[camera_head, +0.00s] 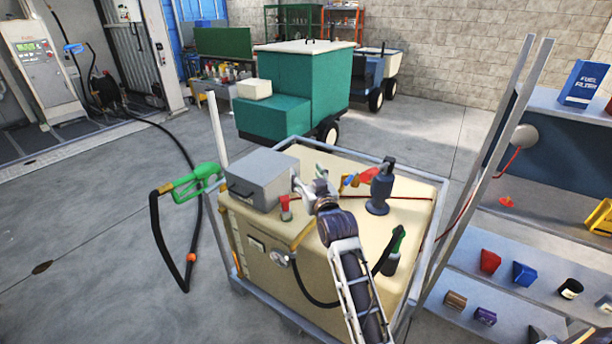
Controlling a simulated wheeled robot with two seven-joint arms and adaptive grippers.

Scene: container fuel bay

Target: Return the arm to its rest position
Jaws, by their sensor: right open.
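My right arm reaches up from the bottom middle over the beige tank (400,215). Its gripper (303,184) is over the tank top, close to the right side of the grey box (262,178). It looks open with nothing between its fingers, though the fingertips are small and partly lost against the clutter. A green fuel nozzle (201,180) with a black hose is at the tank's left side, apart from my gripper. My left gripper is out of view.
A dark pump (381,192) stands on the tank top, with a red-topped fitting (285,207) near the box. A metal frame surrounds the tank, with a slanted post (490,165) at right. Shelves (550,250) hold small containers at far right. A green cart (300,90) stands behind.

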